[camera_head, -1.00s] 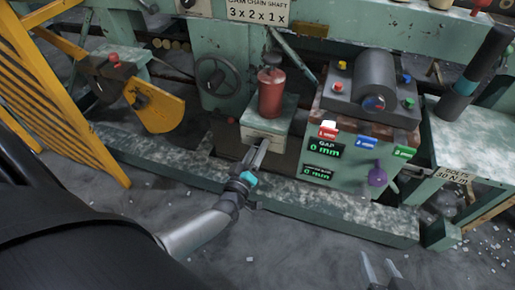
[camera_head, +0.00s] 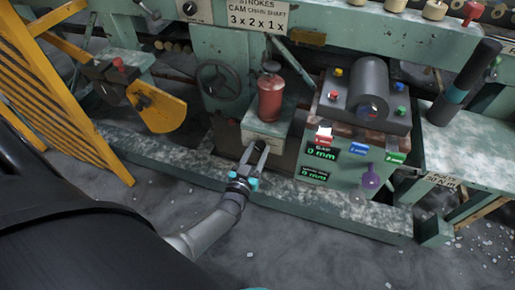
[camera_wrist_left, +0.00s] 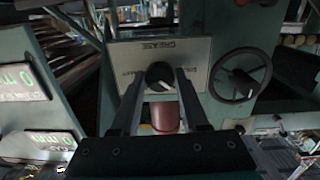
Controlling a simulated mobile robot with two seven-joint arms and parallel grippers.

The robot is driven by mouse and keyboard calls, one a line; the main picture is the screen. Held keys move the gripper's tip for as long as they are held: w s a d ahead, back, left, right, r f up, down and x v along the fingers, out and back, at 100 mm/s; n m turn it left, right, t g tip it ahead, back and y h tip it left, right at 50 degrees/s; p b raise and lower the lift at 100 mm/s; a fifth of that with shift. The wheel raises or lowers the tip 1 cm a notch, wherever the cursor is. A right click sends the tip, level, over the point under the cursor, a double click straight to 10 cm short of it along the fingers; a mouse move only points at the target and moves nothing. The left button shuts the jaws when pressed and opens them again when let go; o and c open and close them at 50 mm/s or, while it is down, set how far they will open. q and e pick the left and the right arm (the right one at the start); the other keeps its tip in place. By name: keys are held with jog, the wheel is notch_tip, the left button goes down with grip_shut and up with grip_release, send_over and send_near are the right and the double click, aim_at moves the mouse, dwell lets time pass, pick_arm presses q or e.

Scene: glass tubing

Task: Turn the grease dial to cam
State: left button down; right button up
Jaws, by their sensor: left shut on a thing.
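The grease dial (camera_wrist_left: 160,76) is a round black knob with a pale pointer mark, set on a light plate (camera_wrist_left: 198,52) lettered GREASE. The plate appears upside down in the left wrist view, and its smaller position labels are too blurred to read surely. My left gripper (camera_wrist_left: 158,84) has one finger on each side of the knob and is shut on it. In the head view my left gripper (camera_head: 256,150) reaches the front of the small green box (camera_head: 277,129) under the red grease canister (camera_head: 271,97); it hides the dial there. My right gripper is out of view.
A handwheel (camera_head: 219,82) stands left of the canister. To the right is a green console (camera_head: 340,175) with displays, coloured tabs and a purple knob (camera_head: 371,180). A sign (camera_head: 258,14) reads STROKES, CAM, CHAIN, SHAFT, 3x 2x 1x. A low green beam (camera_head: 310,200) runs in front.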

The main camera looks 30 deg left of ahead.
pick_arm(q)
jog(key=shift+m+p, duration=0.3)
jog(key=shift+m, duration=1.2)
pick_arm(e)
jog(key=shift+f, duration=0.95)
pick_arm(q)
jog(key=shift+c, duration=2.1)
grip_release()
jog(key=shift+s, duration=0.15)
jog(key=p+v, duration=0.4)
jog(key=v, duration=1.1)
jog(key=shift+p, duration=0.3)
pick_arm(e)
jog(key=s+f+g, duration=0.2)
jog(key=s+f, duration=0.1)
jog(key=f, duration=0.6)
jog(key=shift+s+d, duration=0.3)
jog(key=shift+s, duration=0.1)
pick_arm(q)
jog(key=shift+d+f, duration=0.1)
jog(key=shift+d, duration=0.05)
